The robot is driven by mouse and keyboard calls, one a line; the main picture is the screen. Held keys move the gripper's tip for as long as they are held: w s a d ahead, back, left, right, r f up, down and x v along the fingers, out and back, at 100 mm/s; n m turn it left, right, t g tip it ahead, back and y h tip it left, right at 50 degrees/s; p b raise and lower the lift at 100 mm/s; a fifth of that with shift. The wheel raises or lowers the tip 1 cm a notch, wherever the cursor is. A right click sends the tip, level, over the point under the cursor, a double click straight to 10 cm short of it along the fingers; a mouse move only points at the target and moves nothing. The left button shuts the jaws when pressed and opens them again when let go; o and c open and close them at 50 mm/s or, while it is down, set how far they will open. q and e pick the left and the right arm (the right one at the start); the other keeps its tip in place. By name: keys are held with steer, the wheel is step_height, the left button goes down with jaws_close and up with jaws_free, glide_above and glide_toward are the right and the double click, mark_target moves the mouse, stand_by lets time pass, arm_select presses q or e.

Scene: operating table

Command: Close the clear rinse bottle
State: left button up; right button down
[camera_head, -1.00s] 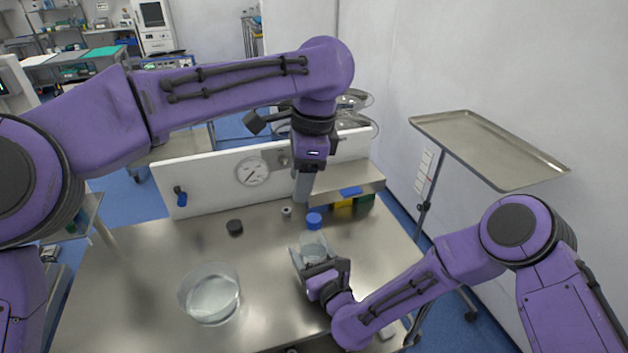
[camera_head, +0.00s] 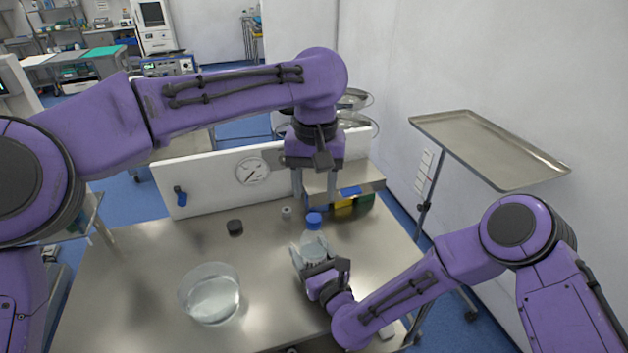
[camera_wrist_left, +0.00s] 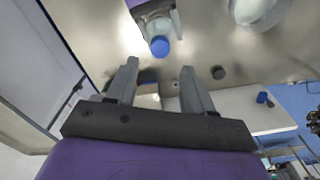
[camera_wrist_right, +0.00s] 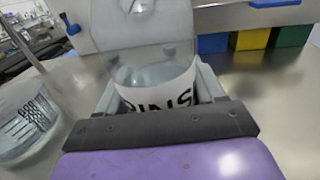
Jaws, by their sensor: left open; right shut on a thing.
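The clear rinse bottle (camera_head: 314,241) stands roughly upright at the right of the steel table. Its printed label (camera_wrist_right: 165,100) shows between the fingers in the right wrist view. My right gripper (camera_head: 312,252) is shut around the bottle's body. A blue cap (camera_head: 314,220) appears at the bottle's top; it also shows in the left wrist view (camera_wrist_left: 159,46). I cannot tell how firmly it is seated. My left gripper (camera_head: 315,194) is open and empty above and behind the cap. In the left wrist view the cap lies just beyond its fingertips.
A clear glass bowl (camera_head: 210,294) stands left on the table, with a dark round cap (camera_head: 235,227) behind it. Coloured bins (camera_head: 345,203) sit under a shelf by the white back panel (camera_head: 215,187). A tray stand (camera_head: 488,147) is off to the right.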

mark_target(314, 218)
arm_select(q)
step_height(314, 218, down, 7)
steer(key=shift+w+a+f, duration=0.1)
stand_by(0.3)
